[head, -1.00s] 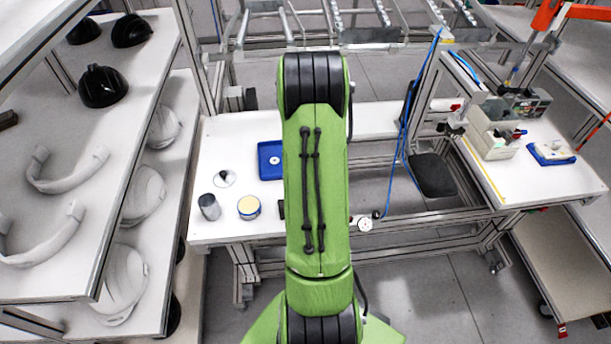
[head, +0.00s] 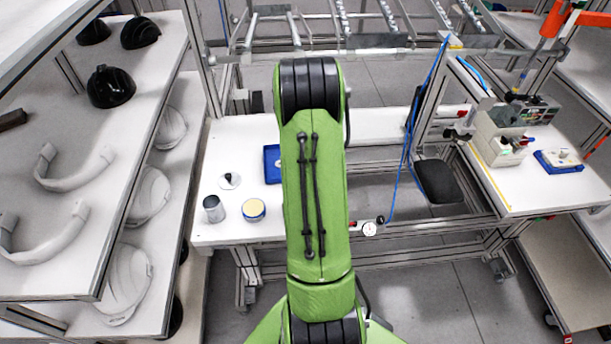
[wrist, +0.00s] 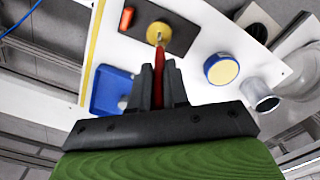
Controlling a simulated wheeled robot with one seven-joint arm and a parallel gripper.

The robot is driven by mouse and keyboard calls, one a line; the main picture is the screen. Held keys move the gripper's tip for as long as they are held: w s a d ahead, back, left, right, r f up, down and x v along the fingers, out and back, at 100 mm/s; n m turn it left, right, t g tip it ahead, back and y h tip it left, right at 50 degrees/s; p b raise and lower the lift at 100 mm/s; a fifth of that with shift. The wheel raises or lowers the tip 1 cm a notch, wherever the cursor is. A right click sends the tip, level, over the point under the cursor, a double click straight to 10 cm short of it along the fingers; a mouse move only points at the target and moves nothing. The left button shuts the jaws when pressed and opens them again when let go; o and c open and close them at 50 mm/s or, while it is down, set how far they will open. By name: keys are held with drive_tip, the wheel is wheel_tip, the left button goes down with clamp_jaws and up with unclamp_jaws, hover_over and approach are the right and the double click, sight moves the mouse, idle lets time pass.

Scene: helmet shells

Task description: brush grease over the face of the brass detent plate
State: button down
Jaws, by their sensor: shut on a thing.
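In the wrist view my gripper (wrist: 158,70) is shut on a brush with a red handle (wrist: 158,88), which points away from the wrist. The brush tip overlaps the lower part of the round brass detent plate (wrist: 158,31). I cannot tell whether it touches. The plate lies on a dark rectangular base (wrist: 182,42) on the white bench. A tin with a pale yellow top (wrist: 221,69) stands to the right; it also shows in the head view (head: 253,210). In the head view my arm hides the gripper, brush and plate.
A blue tray (wrist: 104,92) lies left of the brush. An orange piece (wrist: 126,18) lies on the dark base. A grey metal cup (head: 213,208) and a small round lid-like piece (head: 229,181) stand near the tin. Shelves with helmet shells (head: 109,87) rise at left.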

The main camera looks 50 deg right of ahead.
drive_tip(key=shift+a+f, duration=0.1)
drive_tip(key=shift+a, duration=0.25)
drive_tip(key=s, duration=0.1)
drive_tip(key=s+b, duration=0.1)
drive_tip(key=shift+s+a, duration=0.3)
drive_tip(key=shift+a, duration=0.05)
idle(0.6)
wheel_tip(320, 180, up, 7)
drive_tip(key=p, duration=0.4)
drive_tip(key=shift+p, duration=0.35)
